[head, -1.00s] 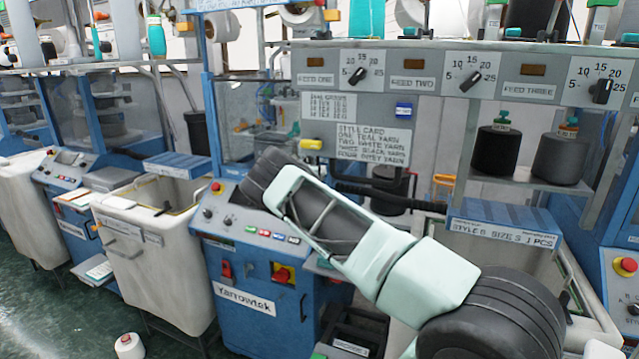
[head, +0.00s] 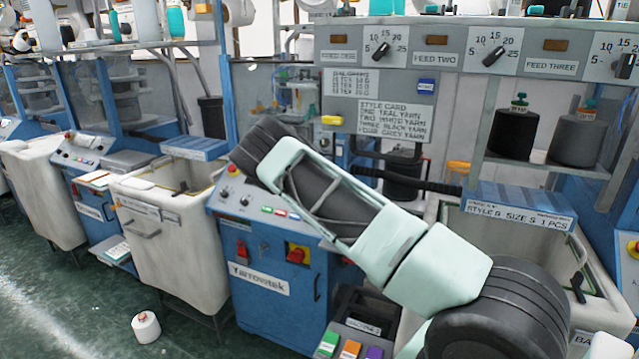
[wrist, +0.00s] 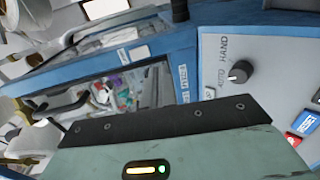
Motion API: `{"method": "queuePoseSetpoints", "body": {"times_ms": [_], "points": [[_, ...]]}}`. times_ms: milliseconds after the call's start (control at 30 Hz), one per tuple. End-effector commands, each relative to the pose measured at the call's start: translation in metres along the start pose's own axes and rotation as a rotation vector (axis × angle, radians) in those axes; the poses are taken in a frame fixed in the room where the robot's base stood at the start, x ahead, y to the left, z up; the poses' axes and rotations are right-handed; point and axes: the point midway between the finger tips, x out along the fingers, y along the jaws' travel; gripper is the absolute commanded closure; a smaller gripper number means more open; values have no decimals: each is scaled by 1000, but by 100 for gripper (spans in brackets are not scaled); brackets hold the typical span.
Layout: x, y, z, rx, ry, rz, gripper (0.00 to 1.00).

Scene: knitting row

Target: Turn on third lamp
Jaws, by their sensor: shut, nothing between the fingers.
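The third lamp (head: 555,44) is a small amber-brown rectangle on the grey feed panel, above the label FEED THREE (head: 551,66); it looks unlit. Its dial knob (head: 624,66) is at the right edge of the head view, partly cut off. The second lamp (head: 436,38) is similar and looks dark. My arm crosses the middle of the head view, its far end over the blue machine's control panel, below and left of the feed panel. My gripper (wrist: 160,122) shows as a green housing with a dark bar in the wrist view; it is shut and empty. Its fingertips are hidden.
A HAND/AUTO knob (wrist: 240,72) and a blue reset button (wrist: 304,122) are near my gripper in the wrist view. White bins (head: 165,235) stand along the row. A white cone (head: 146,326) lies on the floor.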

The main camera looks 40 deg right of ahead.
Motion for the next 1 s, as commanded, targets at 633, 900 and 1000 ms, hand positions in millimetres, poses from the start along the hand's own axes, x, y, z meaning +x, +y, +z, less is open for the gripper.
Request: {"method": "queuePoseSetpoints", "body": {"times_ms": [633, 900, 1000], "points": [[-56, -15, 1, 0, -1, 1, 100], [-55, -15, 1, -1, -1, 0, 100], [-55, -15, 1, -1, -1, 0, 100]]}}
